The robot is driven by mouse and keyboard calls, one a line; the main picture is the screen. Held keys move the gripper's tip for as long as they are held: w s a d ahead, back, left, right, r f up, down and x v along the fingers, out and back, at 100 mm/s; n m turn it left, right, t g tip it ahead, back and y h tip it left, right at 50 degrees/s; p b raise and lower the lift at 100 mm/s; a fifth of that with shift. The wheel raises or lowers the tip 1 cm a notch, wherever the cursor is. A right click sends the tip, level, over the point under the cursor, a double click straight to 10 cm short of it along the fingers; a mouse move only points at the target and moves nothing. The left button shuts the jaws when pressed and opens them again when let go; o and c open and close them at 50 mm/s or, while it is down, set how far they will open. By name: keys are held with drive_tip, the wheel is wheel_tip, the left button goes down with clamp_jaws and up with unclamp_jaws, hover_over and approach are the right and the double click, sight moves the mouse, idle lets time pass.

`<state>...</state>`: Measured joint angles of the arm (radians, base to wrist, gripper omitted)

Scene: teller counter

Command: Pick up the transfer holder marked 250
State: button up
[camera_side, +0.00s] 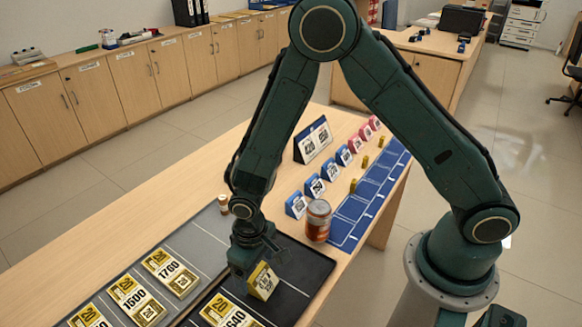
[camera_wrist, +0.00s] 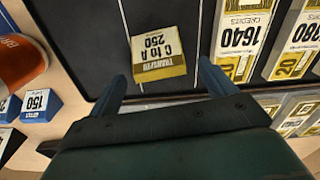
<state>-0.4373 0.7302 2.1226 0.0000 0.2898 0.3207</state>
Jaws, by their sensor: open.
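The transfer holder marked 250 (camera_wrist: 158,54) is a small yellow block with a white label reading "C to A 250", upside down in the wrist view. It stands on the dark mat (camera_wrist: 85,45). It also shows in the side view (camera_side: 262,281), just right of and below my gripper (camera_side: 256,262). In the wrist view my gripper (camera_wrist: 160,88) has its two blue-green fingers apart. The holder lies ahead of the fingertips, roughly between their lines, and the jaws hold nothing. In the side view the gripper partly covers the holder's left edge.
An orange can (camera_side: 318,222) stands on the counter close by. A 1640 credits holder (camera_side: 228,314) is on the mat; 1600 (camera_side: 134,297) and 1760 (camera_side: 170,270) holders are on the grey mat. Blue markers (camera_side: 296,205) and a display card (camera_side: 313,140) stand behind the can.

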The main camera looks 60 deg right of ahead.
sight(256, 272)
drive_tip(key=shift+f, duration=1.55)
drive_tip(key=shift+c, duration=0.4)
drive_tip(key=c, duration=1)
